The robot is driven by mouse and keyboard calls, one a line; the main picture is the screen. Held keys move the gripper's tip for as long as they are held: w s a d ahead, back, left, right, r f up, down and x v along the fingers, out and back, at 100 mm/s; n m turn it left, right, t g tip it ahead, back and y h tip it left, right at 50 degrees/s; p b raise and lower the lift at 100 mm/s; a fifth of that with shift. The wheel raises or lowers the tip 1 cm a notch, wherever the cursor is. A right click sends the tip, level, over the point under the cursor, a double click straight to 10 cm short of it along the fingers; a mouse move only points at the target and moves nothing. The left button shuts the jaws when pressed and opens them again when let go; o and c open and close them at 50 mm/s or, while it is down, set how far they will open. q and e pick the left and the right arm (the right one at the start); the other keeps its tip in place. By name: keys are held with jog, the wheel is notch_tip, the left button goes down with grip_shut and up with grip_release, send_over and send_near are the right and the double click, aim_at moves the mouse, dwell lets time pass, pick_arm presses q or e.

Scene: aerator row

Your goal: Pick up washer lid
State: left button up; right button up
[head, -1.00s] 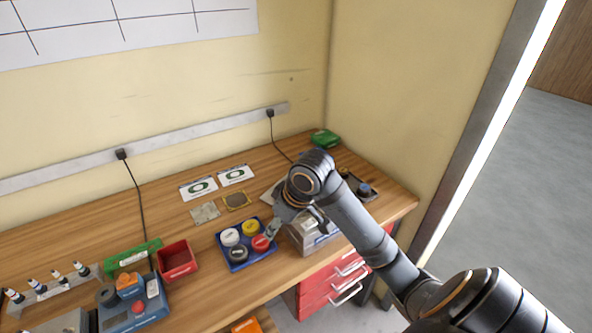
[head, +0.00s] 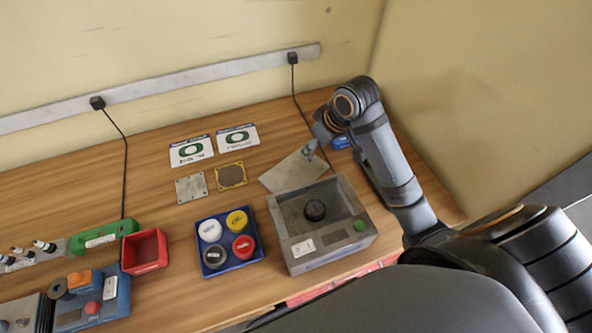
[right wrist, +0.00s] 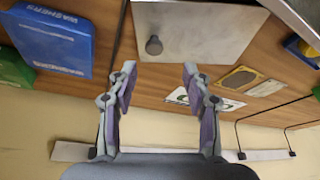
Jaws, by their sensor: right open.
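The washer lid, a flat grey metal plate (head: 285,177), lies on the bench behind the open grey washer box (head: 345,245). In the right wrist view the plate (right wrist: 215,30) fills the top middle, with a small dark knob (right wrist: 154,45) standing on it. My right gripper (right wrist: 158,74) is open and empty, its two fingers apart just short of the knob and not touching it. In the head view the right gripper (head: 311,150) is at the plate's far right end, partly hidden by its own wrist. My left gripper is not in view.
A blue tray (head: 207,273) with several coloured round caps stands left of the washer box. A blue box labelled washers (right wrist: 48,40) is beside the lid. Thin plates (head: 191,188) and printed cards lie left of it. A black cable hangs close behind.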

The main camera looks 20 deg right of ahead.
aim_at(312, 156)
jog(key=shift+w+d+f, duration=0.1)
jog(key=shift+w+f, duration=0.1)
jog(key=shift+f, duration=0.45)
jog(key=x, duration=0.4)
jog(key=shift+s+d, duration=0.1)
jog(key=shift+d, duration=0.15)
jog(key=shift+f, duration=0.3)
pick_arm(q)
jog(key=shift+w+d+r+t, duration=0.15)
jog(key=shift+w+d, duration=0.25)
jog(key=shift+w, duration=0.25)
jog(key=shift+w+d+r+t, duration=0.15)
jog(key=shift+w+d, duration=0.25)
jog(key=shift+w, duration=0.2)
pick_arm(e)
jog(key=shift+r, duration=0.1)
grip_shut()
